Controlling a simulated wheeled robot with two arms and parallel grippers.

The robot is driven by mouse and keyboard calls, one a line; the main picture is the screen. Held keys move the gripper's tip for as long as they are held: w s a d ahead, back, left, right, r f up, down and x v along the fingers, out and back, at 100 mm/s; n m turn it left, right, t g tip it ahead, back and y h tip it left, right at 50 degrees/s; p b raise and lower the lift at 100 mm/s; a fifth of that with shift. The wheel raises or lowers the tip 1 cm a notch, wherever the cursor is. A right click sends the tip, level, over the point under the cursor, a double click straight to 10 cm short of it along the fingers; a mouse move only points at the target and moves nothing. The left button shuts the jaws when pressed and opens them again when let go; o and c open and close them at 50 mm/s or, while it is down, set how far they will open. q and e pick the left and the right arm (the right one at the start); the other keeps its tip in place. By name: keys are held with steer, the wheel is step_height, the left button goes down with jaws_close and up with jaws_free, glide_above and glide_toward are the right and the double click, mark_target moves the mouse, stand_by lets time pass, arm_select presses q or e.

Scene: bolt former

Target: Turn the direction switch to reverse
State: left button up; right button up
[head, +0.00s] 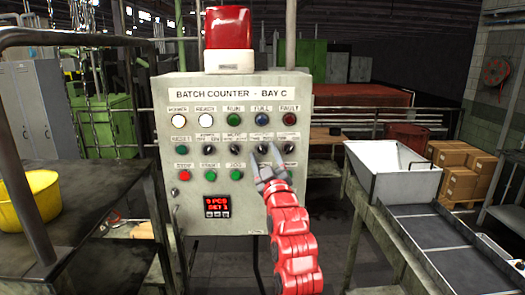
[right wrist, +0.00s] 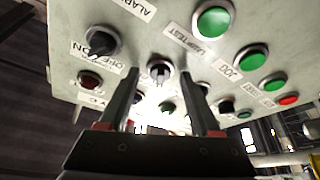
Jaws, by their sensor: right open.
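The grey control panel (head: 245,205) reads "BATCH COUNTER - BAY C" in the head view and has a row of black selector knobs at mid height. I cannot read which label is the direction switch. My right gripper (head: 265,159) is open in front of the right part of this row, near the fourth knob (head: 262,149). In the right wrist view, a selector knob (right wrist: 160,71) shows between the open fingers (right wrist: 160,82). I cannot tell whether the fingers touch it. Another black knob (right wrist: 102,42) has an OFF/ON label. My left gripper is not in view.
Lit buttons (head: 235,118) sit above the knobs, and red and green buttons (head: 210,175) sit below. A counter display (head: 216,205) is lower down. A dark table with a yellow bowl (head: 28,200) is left; a white hopper (head: 395,175) is right.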

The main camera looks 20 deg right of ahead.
steer(key=shift+s, duration=0.1)
steer(key=shift+c, duration=0.9)
steer(key=c, duration=0.5)
jaws_close()
steer(key=shift+f, duration=0.1)
